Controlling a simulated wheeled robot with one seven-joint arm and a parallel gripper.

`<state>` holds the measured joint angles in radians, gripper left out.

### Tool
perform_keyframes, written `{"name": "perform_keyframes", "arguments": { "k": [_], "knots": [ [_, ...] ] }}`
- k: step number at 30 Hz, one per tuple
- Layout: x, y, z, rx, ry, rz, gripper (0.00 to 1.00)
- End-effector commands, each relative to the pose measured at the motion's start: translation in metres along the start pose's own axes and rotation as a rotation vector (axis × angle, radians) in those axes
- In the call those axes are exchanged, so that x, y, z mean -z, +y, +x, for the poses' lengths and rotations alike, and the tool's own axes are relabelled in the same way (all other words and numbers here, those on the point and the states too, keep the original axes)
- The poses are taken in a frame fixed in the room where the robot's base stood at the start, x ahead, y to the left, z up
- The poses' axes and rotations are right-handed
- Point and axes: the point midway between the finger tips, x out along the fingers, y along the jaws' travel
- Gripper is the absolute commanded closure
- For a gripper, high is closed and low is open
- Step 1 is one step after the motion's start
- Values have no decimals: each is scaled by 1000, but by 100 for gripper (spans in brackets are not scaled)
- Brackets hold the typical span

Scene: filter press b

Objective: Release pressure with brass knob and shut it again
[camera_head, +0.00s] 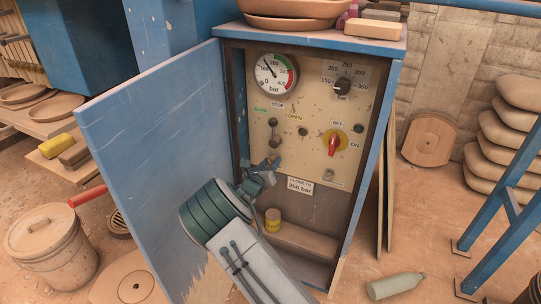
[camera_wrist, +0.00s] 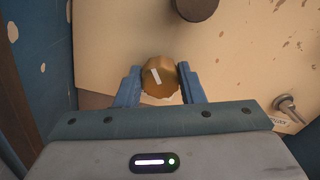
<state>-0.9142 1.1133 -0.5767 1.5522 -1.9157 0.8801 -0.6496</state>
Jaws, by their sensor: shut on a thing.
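The brass knob (camera_wrist: 158,78) sits between the two blue fingers of my gripper (camera_wrist: 160,90) in the wrist view. It is round with a short white mark on its face, and the mark tilts slightly. My gripper is shut on it, with a finger at each side. In the head view my gripper (camera_head: 268,168) reaches the lower left of the cream control panel (camera_head: 310,100), and my wrist hides the knob there. The round pressure gauge (camera_head: 276,74) at the panel's upper left has a dark needle pointing up and left, short of the green band.
The blue cabinet door (camera_head: 150,130) stands open at the left, close to my arm. A red switch (camera_head: 333,145) and a black dial (camera_head: 343,86) are to the right. A yellow-topped can (camera_head: 272,220) stands below.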

Motion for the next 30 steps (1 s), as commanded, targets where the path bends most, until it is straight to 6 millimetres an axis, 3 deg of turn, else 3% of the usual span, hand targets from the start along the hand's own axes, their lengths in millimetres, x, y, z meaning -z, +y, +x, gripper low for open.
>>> {"name": "perform_keyframes", "arguments": {
  "k": [18, 30],
  "knots": [
    [-2, 1, 0, 0, 0, -570, 88],
    [1, 3, 0, -1, 0, -796, 88]
  ]
}}
